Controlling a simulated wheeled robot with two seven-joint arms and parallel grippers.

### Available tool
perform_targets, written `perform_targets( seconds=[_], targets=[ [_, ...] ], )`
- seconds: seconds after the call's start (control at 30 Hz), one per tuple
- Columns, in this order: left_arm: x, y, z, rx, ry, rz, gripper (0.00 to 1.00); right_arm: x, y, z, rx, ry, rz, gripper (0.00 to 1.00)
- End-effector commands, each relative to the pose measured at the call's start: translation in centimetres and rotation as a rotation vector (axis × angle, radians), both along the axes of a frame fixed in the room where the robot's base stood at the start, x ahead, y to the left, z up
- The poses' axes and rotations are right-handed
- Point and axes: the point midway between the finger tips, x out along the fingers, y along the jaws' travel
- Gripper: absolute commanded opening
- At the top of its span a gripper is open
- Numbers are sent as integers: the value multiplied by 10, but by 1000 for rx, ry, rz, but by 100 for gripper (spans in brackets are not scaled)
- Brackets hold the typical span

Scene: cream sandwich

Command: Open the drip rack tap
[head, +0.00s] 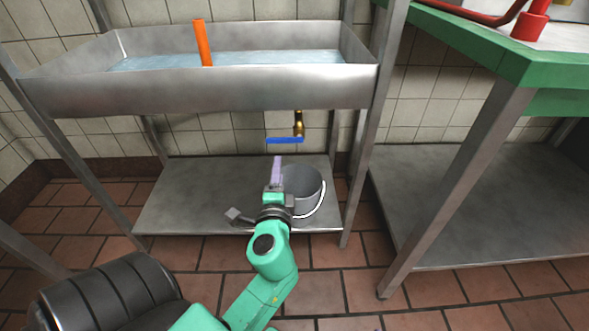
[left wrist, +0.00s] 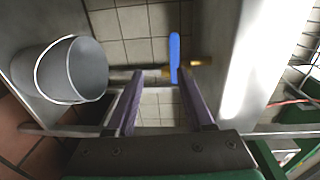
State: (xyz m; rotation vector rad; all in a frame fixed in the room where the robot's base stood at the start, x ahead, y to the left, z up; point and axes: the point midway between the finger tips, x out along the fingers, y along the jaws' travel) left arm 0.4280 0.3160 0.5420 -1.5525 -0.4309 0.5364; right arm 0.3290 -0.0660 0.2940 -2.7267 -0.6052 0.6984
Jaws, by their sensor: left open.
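The drip rack tap (head: 299,123) is brass and hangs under the steel basin. Its blue lever handle (head: 284,140) points left, roughly level, in the head view. In the left wrist view, the blue handle (left wrist: 174,58) stands ahead of my fingers, with the brass body (left wrist: 197,63) to its right. My left gripper (head: 277,163) is just below the handle in the head view. In the left wrist view my left gripper (left wrist: 158,82) is open and empty, its lilac fingers apart and short of the handle. My right gripper is out of view.
A grey bucket (head: 305,188) with a white handle stands on the lower steel shelf (head: 180,205), beside and behind my gripper. The steel basin (head: 230,90) holds water and an orange upright piece (head: 202,42). A rack leg (head: 362,140) is to the right. A green-edged table (head: 480,45) stands further right.

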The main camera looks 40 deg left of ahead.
Motion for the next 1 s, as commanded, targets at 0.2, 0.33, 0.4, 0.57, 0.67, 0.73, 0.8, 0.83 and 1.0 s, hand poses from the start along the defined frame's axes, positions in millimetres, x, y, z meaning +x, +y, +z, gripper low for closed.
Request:
perform_targets(
  seconds=[0.2, 0.33, 0.4, 0.57, 0.67, 0.73, 0.8, 0.83, 1.0],
  targets=[
    [-4, 11, 20, 63, -51, 39, 52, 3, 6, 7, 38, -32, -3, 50],
    [17, 27, 21, 63, -53, 39, 52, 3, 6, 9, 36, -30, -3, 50],
    [33, 38, 21, 63, -54, 37, 52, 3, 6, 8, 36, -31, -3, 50],
    [68, 65, 19, 63, -53, 36, 52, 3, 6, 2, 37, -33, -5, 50],
    [86, 79, 19, 62, -51, 37, 52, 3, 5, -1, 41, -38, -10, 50],
    [96, 86, 18, 61, -51, 36, 52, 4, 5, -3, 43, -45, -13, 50],
    [102, 91, 18, 58, -50, 36, 52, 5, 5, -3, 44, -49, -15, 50],
    [104, 92, 18, 58, -50, 36, 52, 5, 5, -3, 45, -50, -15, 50],
    [106, 94, 18, 58, -49, 36, 52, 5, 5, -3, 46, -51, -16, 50]
  ],
)
